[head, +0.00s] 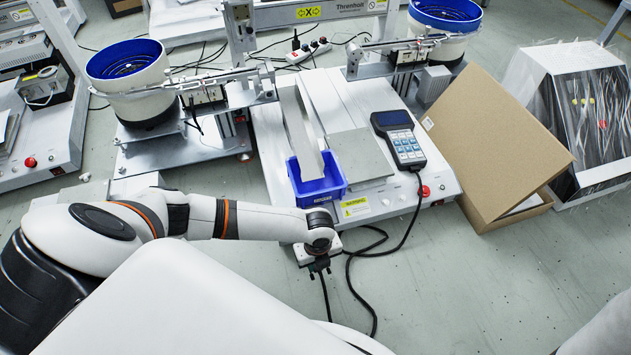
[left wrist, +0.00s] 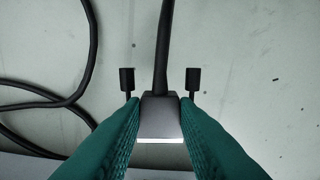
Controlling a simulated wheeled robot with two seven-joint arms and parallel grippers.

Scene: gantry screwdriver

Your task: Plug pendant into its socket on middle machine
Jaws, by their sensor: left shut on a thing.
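The pendant (head: 400,138), a dark handset with a screen and keypad, lies on the right part of the middle machine (head: 325,100). Its black cable (head: 352,268) runs down over the front edge and loops on the floor. My left gripper (head: 320,268) is just in front of the machine's front edge, below the blue bin. In the left wrist view its green fingers (left wrist: 160,135) are shut on the grey plug (left wrist: 160,118), which has a dark screw on each side. The plug's cable (left wrist: 165,45) leads away from the fingers. I cannot make out the socket. My right gripper is not in view.
A blue bin (head: 316,187) sits on the machine near its front edge, beside a grey plate (head: 360,158). A red button (head: 425,191) is at the front right. Floor in front is mostly clear.

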